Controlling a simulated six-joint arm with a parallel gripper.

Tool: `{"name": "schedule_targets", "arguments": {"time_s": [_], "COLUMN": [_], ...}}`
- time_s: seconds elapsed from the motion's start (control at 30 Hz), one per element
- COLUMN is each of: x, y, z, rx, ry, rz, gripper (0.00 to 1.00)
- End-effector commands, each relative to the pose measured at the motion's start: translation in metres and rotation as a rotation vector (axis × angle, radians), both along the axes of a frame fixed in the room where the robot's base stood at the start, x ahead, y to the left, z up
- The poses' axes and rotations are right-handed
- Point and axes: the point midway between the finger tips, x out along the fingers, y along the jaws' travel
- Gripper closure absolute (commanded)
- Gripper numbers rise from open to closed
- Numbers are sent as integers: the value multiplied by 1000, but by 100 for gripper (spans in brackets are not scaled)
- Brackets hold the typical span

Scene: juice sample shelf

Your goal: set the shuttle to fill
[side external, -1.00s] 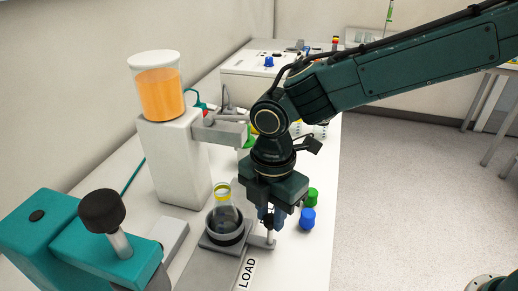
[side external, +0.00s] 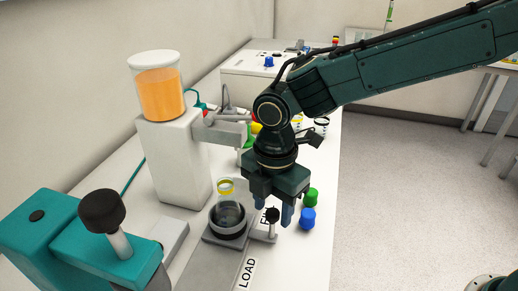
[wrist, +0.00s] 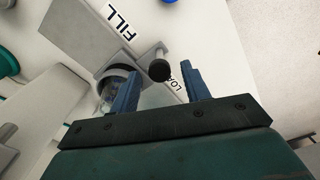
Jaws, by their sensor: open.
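The shuttle (side external: 212,238) is a grey plate on a track, carrying a dark round holder with a glass flask (side external: 226,207) that has a yellow band. A side arm on the shuttle ends in a post with a black knob (side external: 271,215). The knob also shows in the wrist view (wrist: 159,70). My gripper (side external: 277,217) is open, with its two blue fingers on either side of the knob in the picture. In the wrist view its fingers (wrist: 161,63) appear apart from the knob.
A white dispenser (side external: 180,165) with an orange juice tank (side external: 159,92) stands behind the track. A teal device (side external: 100,250) with a black knob is at the front left. Green (side external: 310,196) and blue (side external: 308,218) caps stand right of my gripper.

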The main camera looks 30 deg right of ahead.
Motion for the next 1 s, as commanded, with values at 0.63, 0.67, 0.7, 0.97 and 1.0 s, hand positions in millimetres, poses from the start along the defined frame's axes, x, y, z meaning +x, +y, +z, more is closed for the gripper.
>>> {"name": "schedule_targets", "arguments": {"time_s": [0.63, 0.67, 0.7, 0.97, 1.0], "x": [1, 1, 1, 1, 0], "y": [1, 1, 1, 0, 0], "z": [87, 92, 99, 128, 131], "rx": [4, 4, 4, 2, 2], "ry": [-5, -4, -5, -3, -3], "rz": [0, 0, 0, 0, 0], "gripper": [53, 53, 53, 53, 53]}}
